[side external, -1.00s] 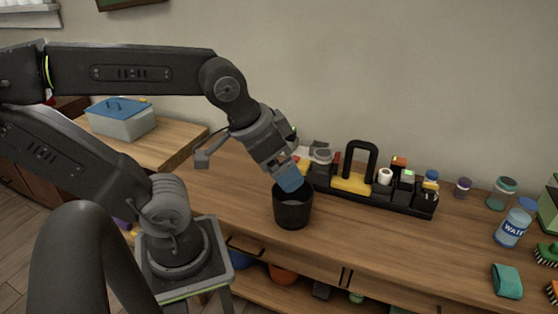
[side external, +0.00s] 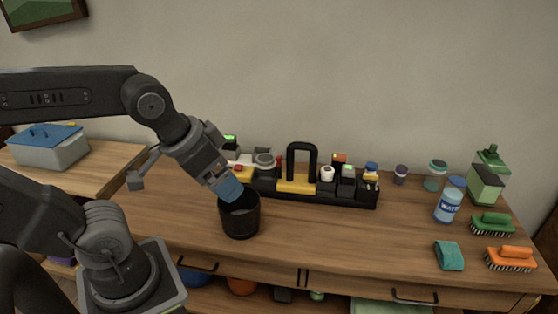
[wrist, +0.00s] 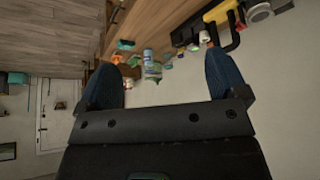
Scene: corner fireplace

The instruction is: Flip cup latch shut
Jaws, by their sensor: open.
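A black cup (side external: 241,222) stands upright on the wooden counter, left of centre in the side view. I see no clear latch on it at this size. My gripper (side external: 228,188) tilts down at the cup's back left rim. Its blue fingertips overlap the rim in the picture, and I cannot tell whether they touch it. In the wrist view my gripper (wrist: 165,75) has its two blue fingers wide apart with nothing between them. I cannot make out the cup in the wrist view.
A black caddy (side external: 325,196) with a yellow-based handle and small jars stands behind the cup. A water bottle (side external: 449,202), teal cloth (side external: 449,255), green brush (side external: 492,224) and orange brush (side external: 510,259) are at right. The counter between cup and cloth is clear.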

